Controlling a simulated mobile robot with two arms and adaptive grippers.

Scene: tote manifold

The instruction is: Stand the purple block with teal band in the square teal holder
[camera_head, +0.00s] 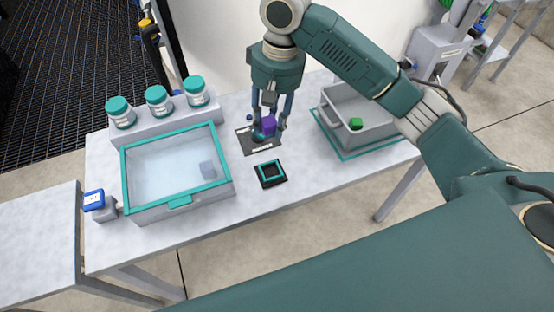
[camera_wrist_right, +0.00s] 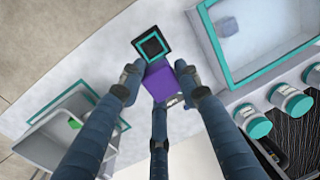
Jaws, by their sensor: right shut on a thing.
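The purple block (camera_head: 268,124) is held between the fingers of my right gripper (camera_head: 268,122), over the dark labelled mat behind the holder. It also shows in the right wrist view (camera_wrist_right: 160,80), between the fingers of the right gripper (camera_wrist_right: 160,84). In the head view a little teal shows at its lower end; the rest of its band is hidden. The square teal holder (camera_head: 260,179) is a small black base with a teal square rim, in front of the block and apart from it. It looks empty. It also shows in the right wrist view (camera_wrist_right: 140,52). My left gripper is not in view.
A clear, teal-rimmed tote (camera_head: 128,181) with a small grey block inside stands left. Several teal-lidded jars (camera_head: 157,101) stand behind it. A grey bin (camera_head: 334,127) holding a green block (camera_head: 355,124) stands right. The table (camera_head: 305,175) is clear right of the holder.

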